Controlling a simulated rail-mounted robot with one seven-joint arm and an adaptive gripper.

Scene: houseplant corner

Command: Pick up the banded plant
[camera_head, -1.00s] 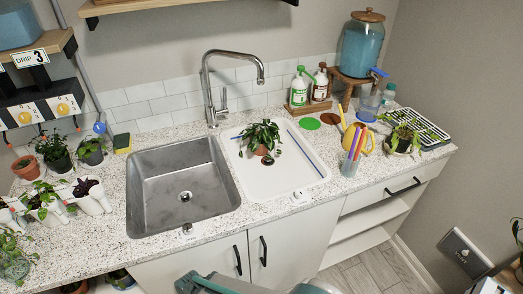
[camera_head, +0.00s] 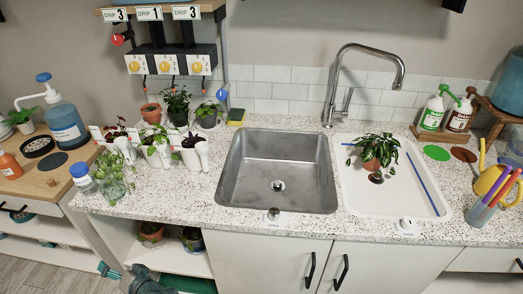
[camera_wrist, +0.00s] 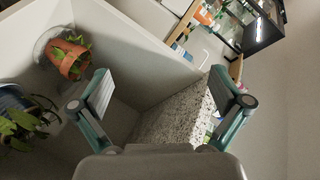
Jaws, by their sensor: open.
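Two potted plants stand in the open shelf under the counter. One is a terracotta pot (camera_head: 151,231) with green leaves, which also shows in the wrist view (camera_wrist: 67,58). The other is a blue-toned pot (camera_head: 191,241) with leaves; in the wrist view the dark blue pot (camera_wrist: 14,100) is cut by the left edge. I cannot clearly tell which is the banded plant. My gripper (camera_wrist: 162,95) is open and empty, with both pots to the left of its fingers in the wrist view.
The shelf's white side wall (camera_wrist: 140,45) and the speckled counter (camera_head: 255,222) border the shelf space. Several potted plants and a jar of cuttings (camera_head: 112,185) stand on the counter. A sink (camera_head: 277,170) and a white tray (camera_head: 418,205) with a plant lie right. A wooden-topped cart (camera_head: 42,185) stands left.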

